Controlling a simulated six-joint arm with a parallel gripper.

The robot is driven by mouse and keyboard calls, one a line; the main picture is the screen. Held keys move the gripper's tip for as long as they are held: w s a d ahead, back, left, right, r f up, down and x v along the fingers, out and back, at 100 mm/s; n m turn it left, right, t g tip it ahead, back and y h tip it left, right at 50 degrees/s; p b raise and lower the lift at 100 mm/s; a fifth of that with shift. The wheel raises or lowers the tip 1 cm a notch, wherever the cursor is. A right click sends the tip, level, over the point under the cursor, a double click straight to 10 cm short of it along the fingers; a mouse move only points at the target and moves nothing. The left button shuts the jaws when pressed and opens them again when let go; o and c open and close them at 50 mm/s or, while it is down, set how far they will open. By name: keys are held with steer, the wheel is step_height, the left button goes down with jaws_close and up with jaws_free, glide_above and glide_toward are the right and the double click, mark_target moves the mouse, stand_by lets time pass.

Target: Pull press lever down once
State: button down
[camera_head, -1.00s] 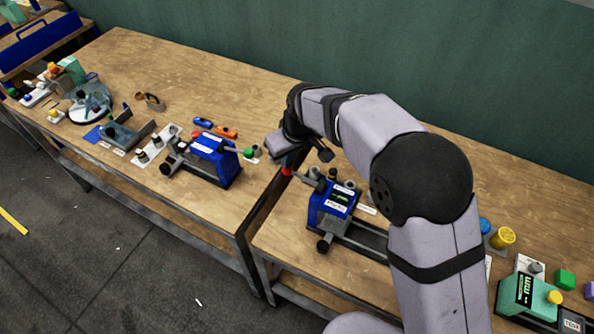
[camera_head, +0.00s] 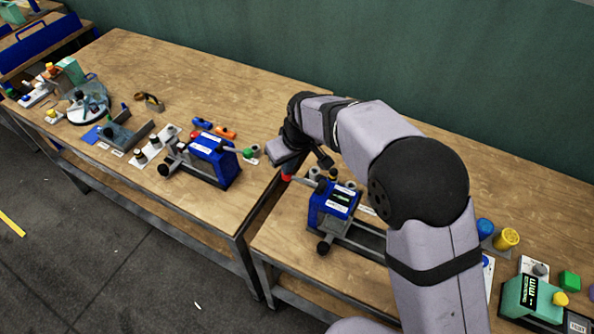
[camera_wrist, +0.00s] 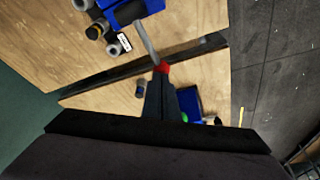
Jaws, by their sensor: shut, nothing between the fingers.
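The blue press (camera_head: 335,199) stands near the front left corner of the right-hand table. Its grey lever juts to the left and ends in a red knob (camera_head: 287,177). My gripper (camera_head: 290,168) is shut, just above the red knob in the head view, and the arm partly hides it. In the wrist view, the fingertips (camera_wrist: 163,76) lie right at the red knob (camera_wrist: 163,67), and the lever (camera_wrist: 148,42) leads up to the blue press (camera_wrist: 130,13). The fingers are not around the knob. I cannot tell whether they touch it.
A second blue press (camera_head: 212,150) with a green-knobbed lever (camera_head: 247,153) stands left on the neighbouring table. Small cylinders stand behind the near press. A yellow cylinder (camera_head: 507,238) and a green device (camera_head: 532,297) are at the right. A gap separates the tables.

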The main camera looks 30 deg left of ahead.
steer(key=shift+f+b, duration=0.5)
steer(key=shift+f, duration=0.4)
steer(key=shift+r, duration=0.15)
step_height(320, 180, up, 12)
steer(key=p, duration=0.9)
steer(key=shift+r+p, duration=0.2)
steer(key=shift+p, duration=0.15)
stand_by(0.4)
stand_by(0.4)
steer(key=s+d+f+m+g+h, duration=0.1)
steer(key=s+d+f+h, duration=0.1)
steer(key=s+d+f, duration=0.4)
steer(key=s+d+f+m+g+h, duration=0.1)
steer(key=s+d+f, duration=0.25)
steer(key=d, duration=0.35)
steer(key=s+d+r+m+g+b, duration=0.1)
steer(key=s+d+m, duration=0.25)
steer(key=d, duration=0.75)
steer(key=s+d+r+m+g+b, duration=0.15)
steer(key=s+d, duration=0.25)
steer(key=d, duration=0.7)
steer(key=w+d+r+m+t, duration=0.2)
steer(key=w+d+m, duration=0.1)
steer(key=d+m, duration=0.2)
steer(key=shift+d+r+t, duration=0.35)
steer(key=shift+d, duration=0.9)
